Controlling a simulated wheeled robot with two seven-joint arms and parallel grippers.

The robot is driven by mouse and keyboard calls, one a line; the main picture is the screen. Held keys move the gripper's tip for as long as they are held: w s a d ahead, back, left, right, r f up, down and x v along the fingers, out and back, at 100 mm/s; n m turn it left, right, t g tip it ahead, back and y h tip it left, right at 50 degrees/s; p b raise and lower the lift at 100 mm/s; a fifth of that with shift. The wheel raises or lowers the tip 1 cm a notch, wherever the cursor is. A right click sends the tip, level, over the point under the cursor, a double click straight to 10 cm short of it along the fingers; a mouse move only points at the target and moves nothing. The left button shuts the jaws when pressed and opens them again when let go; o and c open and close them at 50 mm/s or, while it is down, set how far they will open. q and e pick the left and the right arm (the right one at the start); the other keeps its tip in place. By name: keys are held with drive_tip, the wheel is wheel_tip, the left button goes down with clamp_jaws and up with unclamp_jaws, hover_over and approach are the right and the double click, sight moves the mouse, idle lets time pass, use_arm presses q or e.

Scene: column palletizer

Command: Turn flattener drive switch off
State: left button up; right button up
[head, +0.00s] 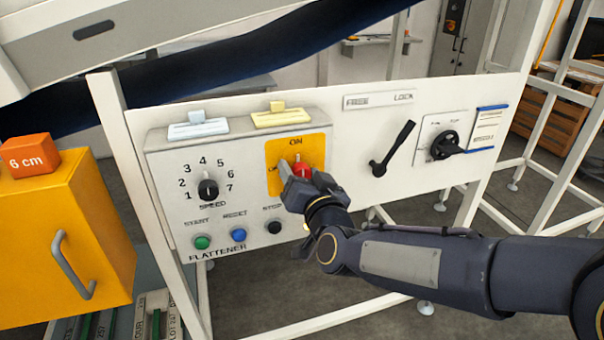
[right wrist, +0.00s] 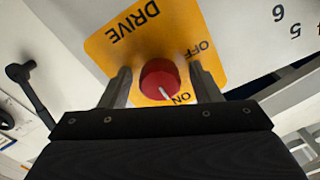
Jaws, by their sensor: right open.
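The flattener drive switch is a red round knob (head: 302,168) on a yellow plate (head: 318,144) on the flattener panel. It also shows in the right wrist view (right wrist: 159,76), where its white mark points towards the ON label and away from OFF. My right gripper (head: 292,170) is at the knob. In the right wrist view its open fingers (right wrist: 162,86) stand on either side of the knob, with a gap visible on both sides. In the head view the gripper covers part of the yellow plate. My left gripper is not in view.
The same panel has a black speed knob (head: 208,189), and green (head: 202,242), blue (head: 238,234) and black (head: 274,227) buttons below. A black lever (head: 393,150) and a black rotary switch (head: 445,145) lie to the right. A yellow cabinet (head: 50,215) stands left.

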drive_tip(key=c, duration=1)
drive_tip(key=shift+n, duration=0.3)
drive_tip(key=n+p, duration=0.1)
drive_tip(key=n, duration=0.2)
drive_tip(key=shift+r, duration=0.1)
drive_tip(key=n+p, duration=0.2)
drive_tip(key=n, duration=0.4)
drive_tip(key=n+p, duration=0.1)
drive_tip(key=n, duration=0.3)
drive_tip(key=shift+n+p, duration=0.75)
drive_tip(key=shift+n, duration=1.35)
